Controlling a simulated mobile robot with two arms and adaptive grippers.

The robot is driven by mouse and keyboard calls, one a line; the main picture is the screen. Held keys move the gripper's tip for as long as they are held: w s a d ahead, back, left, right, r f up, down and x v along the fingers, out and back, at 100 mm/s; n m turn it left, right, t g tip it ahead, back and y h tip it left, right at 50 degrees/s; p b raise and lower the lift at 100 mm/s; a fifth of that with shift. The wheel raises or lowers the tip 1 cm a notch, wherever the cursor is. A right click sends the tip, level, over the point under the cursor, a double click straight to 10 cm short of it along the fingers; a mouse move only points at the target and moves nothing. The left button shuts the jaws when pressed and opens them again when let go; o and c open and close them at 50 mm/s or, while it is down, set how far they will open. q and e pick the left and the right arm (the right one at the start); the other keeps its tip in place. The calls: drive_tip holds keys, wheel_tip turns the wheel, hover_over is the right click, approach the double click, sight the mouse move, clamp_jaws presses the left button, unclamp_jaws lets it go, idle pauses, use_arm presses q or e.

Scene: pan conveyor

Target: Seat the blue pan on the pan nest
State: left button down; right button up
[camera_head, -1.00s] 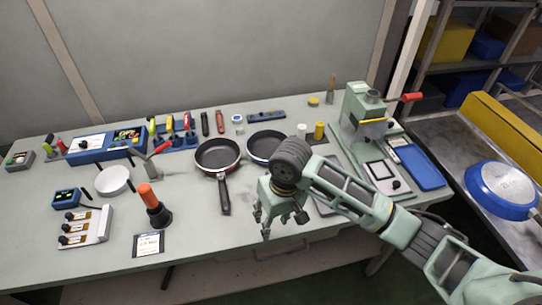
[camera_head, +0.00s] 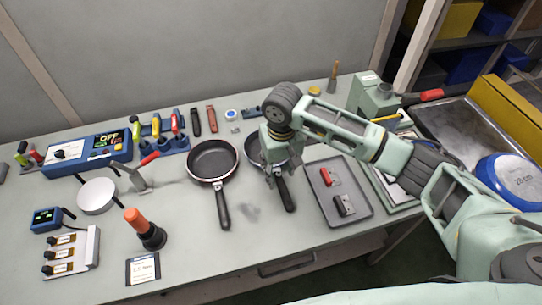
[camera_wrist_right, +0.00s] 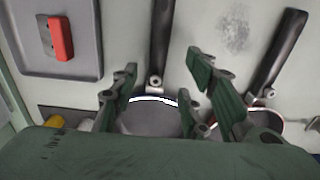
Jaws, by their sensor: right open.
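A dark pan with a bluish rim (camera_head: 254,151) lies on the table, its handle (camera_head: 287,194) toward the front edge. My right gripper (camera_head: 277,172) points down over this pan and hides part of it. In the right wrist view its fingers are apart, with the pan's rim (camera_wrist_right: 152,99) and handle base between them; I cannot tell if they touch. A second dark pan (camera_head: 212,160) with a reddish rim lies to the left. A white disc with black prongs (camera_head: 97,196), possibly the pan nest, stands at left. My left gripper is out of view.
A grey tray (camera_head: 362,211) with a red and a black piece is right of the handle. An orange-topped tool (camera_head: 146,228) stands at front left. A blue control box (camera_head: 90,152) and several upright tools line the back.

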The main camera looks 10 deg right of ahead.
sight(281, 181)
drive_tip(key=f, duration=0.2)
drive_tip(key=f+p, duration=0.1)
drive_tip(key=shift+s+d+f, duration=0.25)
drive_tip(key=shift+s, duration=0.1)
drive_tip(key=shift+w+f, duration=0.1)
drive_tip(key=shift+f, duration=0.7)
drive_tip(key=shift+c, duration=0.3)
drive_tip(key=c, duration=0.9)
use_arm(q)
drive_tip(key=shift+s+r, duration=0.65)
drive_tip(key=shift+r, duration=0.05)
use_arm(e)
clamp_jaws()
drive_tip(key=shift+w, duration=0.1)
